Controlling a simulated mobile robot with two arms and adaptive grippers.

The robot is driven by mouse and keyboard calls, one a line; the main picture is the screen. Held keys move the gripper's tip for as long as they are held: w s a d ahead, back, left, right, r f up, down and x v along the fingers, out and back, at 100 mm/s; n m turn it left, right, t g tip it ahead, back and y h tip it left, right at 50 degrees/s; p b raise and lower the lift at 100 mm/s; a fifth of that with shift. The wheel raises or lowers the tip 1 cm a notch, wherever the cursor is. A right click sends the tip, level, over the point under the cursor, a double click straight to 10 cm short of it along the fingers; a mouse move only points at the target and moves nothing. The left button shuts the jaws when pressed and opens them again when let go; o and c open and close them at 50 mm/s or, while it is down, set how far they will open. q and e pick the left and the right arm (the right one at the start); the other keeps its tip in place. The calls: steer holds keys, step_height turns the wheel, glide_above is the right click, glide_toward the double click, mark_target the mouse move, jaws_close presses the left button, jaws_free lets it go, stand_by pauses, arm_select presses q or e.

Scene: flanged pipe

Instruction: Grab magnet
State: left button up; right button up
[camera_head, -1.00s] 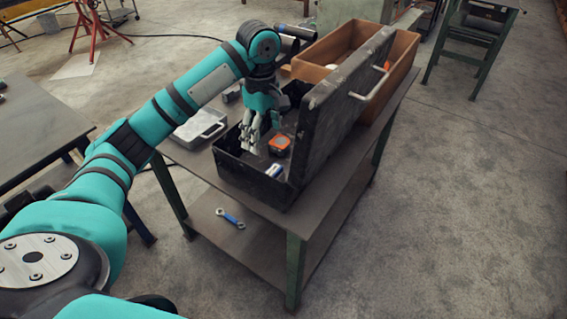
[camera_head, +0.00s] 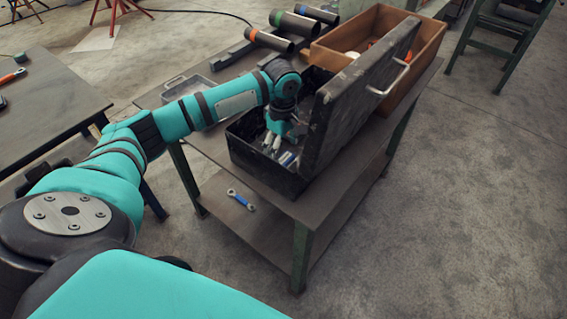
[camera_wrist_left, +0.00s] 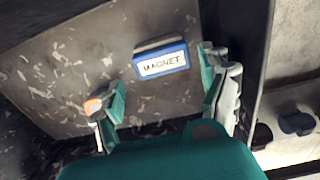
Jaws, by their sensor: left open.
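The magnet is a small blue block (camera_wrist_left: 162,62) with a white label reading MAGNET. It lies in the open black toolbox (camera_head: 262,180), near the raised lid, and shows in the head view (camera_head: 288,159) as a small blue and white piece. My left gripper (camera_wrist_left: 161,78) is open, its two fingers on either side of the magnet in the wrist view, with a gap to each. It also shows in the head view (camera_head: 274,144), reaching down inside the toolbox beside the magnet. Whether the fingertips touch the toolbox floor is unclear. My right gripper is not in view.
The toolbox lid (camera_head: 350,105) stands up close to the right of my left gripper. A brown crate (camera_head: 432,45) and several dark pipes (camera_head: 270,40) are behind it on the table. A blue wrench (camera_head: 241,199) lies on the lower shelf.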

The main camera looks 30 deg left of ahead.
mark_target(283, 159)
arm_select(q)
steer(key=f, duration=0.1)
steer(key=f+p, duration=0.1)
steer(key=f, duration=0.2)
steer(key=shift+s+d+f, duration=0.2)
steer(key=shift+d+f, duration=0.05)
steer(key=shift+f, duration=0.3)
steer(key=c, duration=1.2)
steer(key=shift+c, duration=0.4)
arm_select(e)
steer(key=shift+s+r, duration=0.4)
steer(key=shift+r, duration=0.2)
arm_select(q)
steer(key=shift+w+r, duration=0.1)
